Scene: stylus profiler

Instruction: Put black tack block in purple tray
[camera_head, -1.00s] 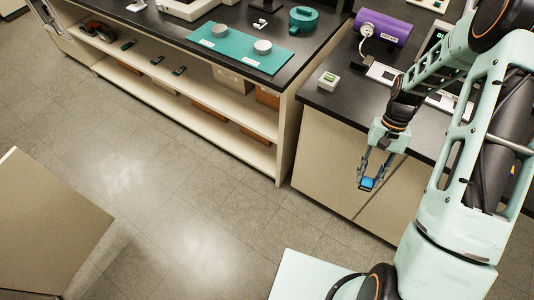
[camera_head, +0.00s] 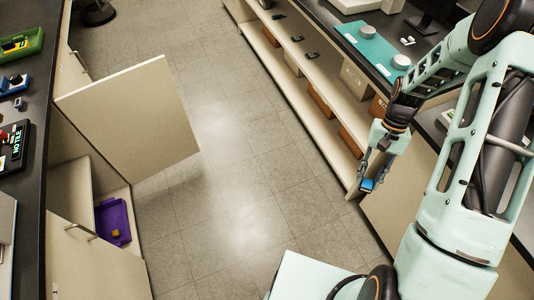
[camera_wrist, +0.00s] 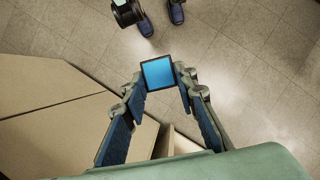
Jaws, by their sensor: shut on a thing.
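My gripper (camera_head: 368,172) is shut on the black tack block (camera_head: 368,185), a small dark-edged block with a bright blue face. In the wrist view the block (camera_wrist: 158,73) sits between the fingertips, in the air above the floor. The purple tray (camera_head: 126,238) lies low inside an open cabinet at the left of the head view, far from my gripper. A small yellowish piece (camera_head: 115,233) lies in it. The cabinet's near door hides part of the surroundings.
The cabinet's beige doors (camera_head: 130,120) stand open into the aisle. Above it, a dark counter (camera_head: 35,160) bears a green tray (camera_head: 20,45) and small devices. A shelved bench (camera_head: 330,110) with a teal mat runs along the right. The grey floor (camera_head: 220,170) between them is clear.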

